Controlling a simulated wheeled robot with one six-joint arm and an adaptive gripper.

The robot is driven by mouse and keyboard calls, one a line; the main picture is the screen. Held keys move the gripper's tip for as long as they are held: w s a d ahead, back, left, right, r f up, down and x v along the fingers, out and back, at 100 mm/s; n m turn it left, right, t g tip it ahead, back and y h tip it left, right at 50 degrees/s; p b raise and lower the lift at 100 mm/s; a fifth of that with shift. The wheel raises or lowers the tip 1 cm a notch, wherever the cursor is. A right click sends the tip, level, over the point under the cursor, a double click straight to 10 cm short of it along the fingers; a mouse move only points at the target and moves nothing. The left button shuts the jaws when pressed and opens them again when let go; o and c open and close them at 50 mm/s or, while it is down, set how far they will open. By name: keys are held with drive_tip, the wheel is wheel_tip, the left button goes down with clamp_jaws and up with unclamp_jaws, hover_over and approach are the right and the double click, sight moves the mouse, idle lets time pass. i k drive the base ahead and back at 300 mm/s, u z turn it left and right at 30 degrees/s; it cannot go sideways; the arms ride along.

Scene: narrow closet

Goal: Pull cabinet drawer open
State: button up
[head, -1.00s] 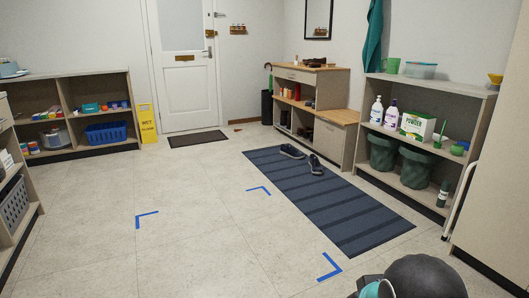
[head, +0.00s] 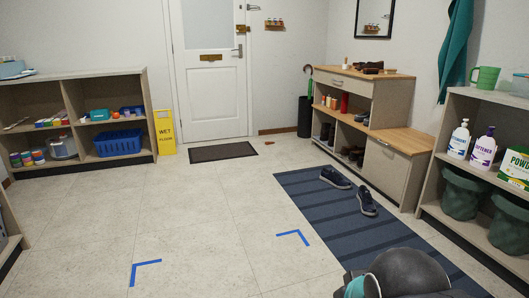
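A wooden-topped entry cabinet (head: 388,110) stands against the right part of the back wall. A drawer (head: 341,85) with a small dark handle sits just under its top and looks shut. A lower bench section (head: 383,168) with a closed front panel joins its right side.
A striped blue mat (head: 330,215) with dark shoes (head: 335,177) lies before the cabinet. A shelf (head: 437,185) with bottles and bins stands at right. A yellow wet-floor sign (head: 165,131) stands by the left shelf (head: 150,100). Open floor (head: 205,215) lies between.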

sight(365, 87)
drive_tip(key=i, duration=1.9)
drive_tip(key=z, duration=0.35)
drive_tip(key=i, duration=2.05)
drive_tip(key=z, duration=0.65)
drive_tip(key=i, duration=1.4)
drive_tip(key=z, duration=0.25)
